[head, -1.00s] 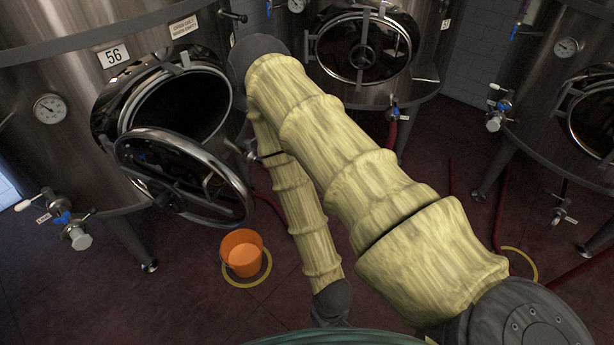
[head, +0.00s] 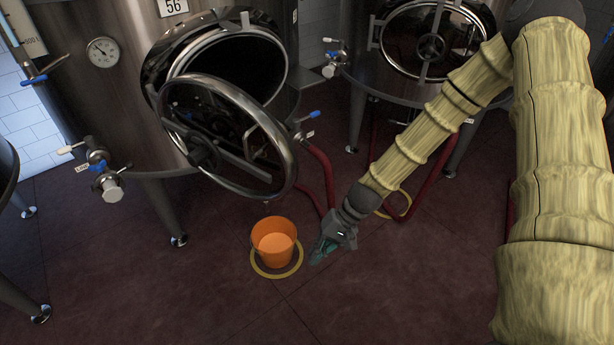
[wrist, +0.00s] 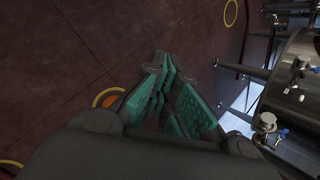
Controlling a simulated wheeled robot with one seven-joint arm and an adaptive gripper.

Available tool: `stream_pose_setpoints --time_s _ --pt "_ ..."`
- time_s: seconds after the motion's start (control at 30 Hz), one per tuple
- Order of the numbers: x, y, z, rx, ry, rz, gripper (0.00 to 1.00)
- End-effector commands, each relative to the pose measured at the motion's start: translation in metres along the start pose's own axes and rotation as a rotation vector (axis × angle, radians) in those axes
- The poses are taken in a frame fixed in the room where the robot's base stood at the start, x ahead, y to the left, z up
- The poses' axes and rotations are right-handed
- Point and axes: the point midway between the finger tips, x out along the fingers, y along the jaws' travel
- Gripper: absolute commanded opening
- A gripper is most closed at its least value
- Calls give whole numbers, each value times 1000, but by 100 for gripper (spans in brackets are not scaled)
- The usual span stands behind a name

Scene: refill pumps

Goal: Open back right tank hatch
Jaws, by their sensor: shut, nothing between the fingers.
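The back tank (head: 370,55), to the right of tank 56, has a round dark hatch (head: 450,20) with a central handwheel (head: 431,46). This hatch looks closed. The front tank (head: 105,100), marked 56, has its round hatch lid (head: 222,130) swung open, showing a dark opening. My gripper (head: 318,256) hangs low, pointing down, just right of the orange bucket and well below both hatches. Its teal fingers (wrist: 166,78) are shut and empty in the wrist view. My upper arm hides the area at the right.
An orange bucket (head: 273,243) stands on the floor inside a yellow ring (head: 262,270). Red hoses (head: 325,180) run behind my gripper. Valves with blue handles (head: 100,168) stick out from tank 56. The foreground floor is clear.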

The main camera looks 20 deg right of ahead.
Motion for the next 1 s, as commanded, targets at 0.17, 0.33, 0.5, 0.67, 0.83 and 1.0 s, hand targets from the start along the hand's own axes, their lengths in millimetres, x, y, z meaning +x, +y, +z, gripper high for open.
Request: stream_pose_setpoints --time_s 0.17,0.33,0.5,0.67,0.83,1.0 --pt "-33 -28 -45 -13 -18 -205 0" --pt "-85 -53 -75 -57 -36 -407 0" --pt "-149 -68 -96 -136 -43 -615 0" --pt "-211 -69 -104 -223 -43 -791 0" --pt "-258 -64 -104 -298 -38 -912 0" --pt "-276 -63 -101 -331 -39 -960 0"
